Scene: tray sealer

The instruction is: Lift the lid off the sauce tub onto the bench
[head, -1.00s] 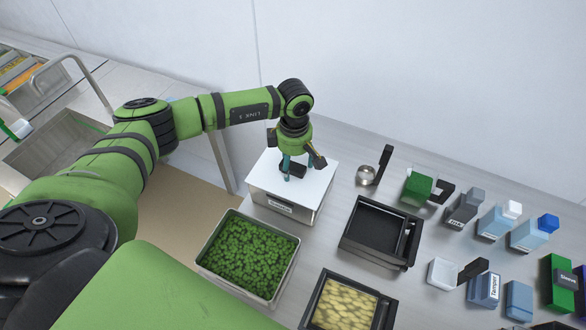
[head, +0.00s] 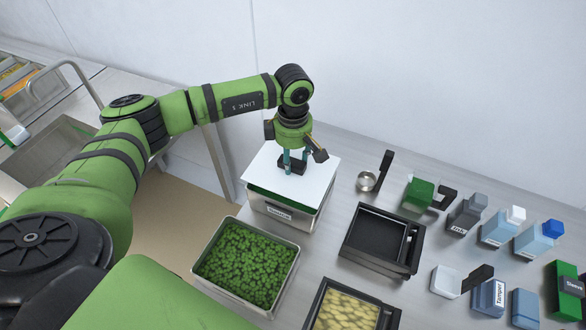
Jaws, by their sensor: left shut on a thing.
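The sauce tub (head: 281,213) is a steel container with a dark label on its front, standing on the bench (head: 335,225). Its white lid (head: 268,174) is just above the tub, with a green band of the tub's inside or contents showing under the lid's front edge. My left gripper (head: 291,167) is above the lid, pointing down, shut on the lid's dark handle. My right gripper is not in view.
A tub of green herbs (head: 248,264) stands close in front of the sauce tub. A black tray (head: 380,238) and a ladle (head: 368,180) are to the right. Several blue, grey and green items stand further right. Little bare bench shows between them.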

